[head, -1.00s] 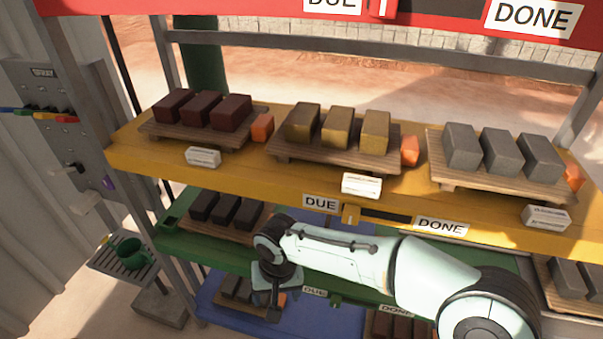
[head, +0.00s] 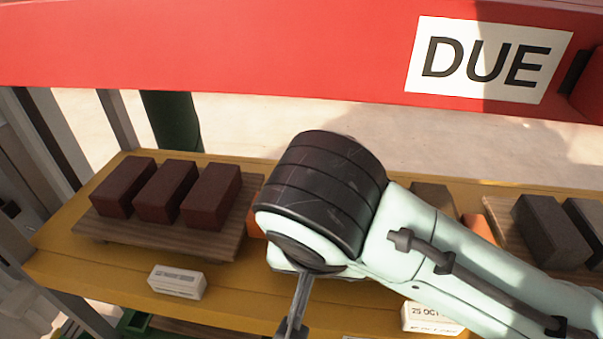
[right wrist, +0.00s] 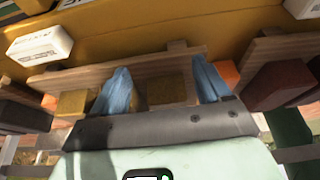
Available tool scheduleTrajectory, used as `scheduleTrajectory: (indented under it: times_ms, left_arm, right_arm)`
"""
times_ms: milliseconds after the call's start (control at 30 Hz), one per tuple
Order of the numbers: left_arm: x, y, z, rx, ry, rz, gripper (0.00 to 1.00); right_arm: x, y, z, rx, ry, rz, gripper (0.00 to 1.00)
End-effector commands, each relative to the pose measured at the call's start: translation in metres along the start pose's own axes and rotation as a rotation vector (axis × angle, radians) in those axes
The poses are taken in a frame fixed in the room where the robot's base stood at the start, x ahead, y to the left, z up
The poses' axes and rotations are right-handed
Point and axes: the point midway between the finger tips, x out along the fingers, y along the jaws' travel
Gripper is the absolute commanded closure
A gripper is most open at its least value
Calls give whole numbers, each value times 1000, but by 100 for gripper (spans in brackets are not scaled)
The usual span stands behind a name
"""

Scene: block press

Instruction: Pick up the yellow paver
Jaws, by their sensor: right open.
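In the right wrist view, my right gripper (right wrist: 162,78) is open, its two blue fingers pointing at a wooden pallet. A yellow paver (right wrist: 166,88) shows between the fingers, with its lower part hidden by the gripper body; I cannot tell whether either finger touches it. Another yellow paver (right wrist: 72,103) lies left of the left finger. In the head view, my right arm hides most of the yellow pavers. One shaded, brownish paver (head: 434,197) of that middle group shows behind the arm. My left gripper is not in view.
Dark red pavers (head: 208,196) sit on a pallet at the left of the yellow shelf (head: 80,270); grey pavers (head: 550,230) stand at the right. An orange block (head: 480,231) and white label blocks (head: 177,282) are nearby. A red beam (head: 200,50) crosses above.

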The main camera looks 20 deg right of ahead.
Motion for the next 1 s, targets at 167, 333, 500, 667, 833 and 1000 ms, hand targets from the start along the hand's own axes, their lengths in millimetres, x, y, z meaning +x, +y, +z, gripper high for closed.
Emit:
scheduleTrajectory:
  times_ms: [167,333,500,667,833,1000]
  left_arm:
    - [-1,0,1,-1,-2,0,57]
    - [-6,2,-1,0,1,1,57]
    - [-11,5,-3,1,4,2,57]
    - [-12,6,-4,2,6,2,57]
    - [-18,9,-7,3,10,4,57]
    - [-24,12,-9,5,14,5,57]
  right_arm:
    - [4,0,-8,1,-2,1,23]
    - [15,0,-37,2,-2,2,23]
    - [25,0,-60,1,-1,1,23]
    - [29,0,-69,-1,-1,1,23]
    - [38,0,-92,2,-1,3,23]
    - [48,0,-113,-1,-1,1,23]
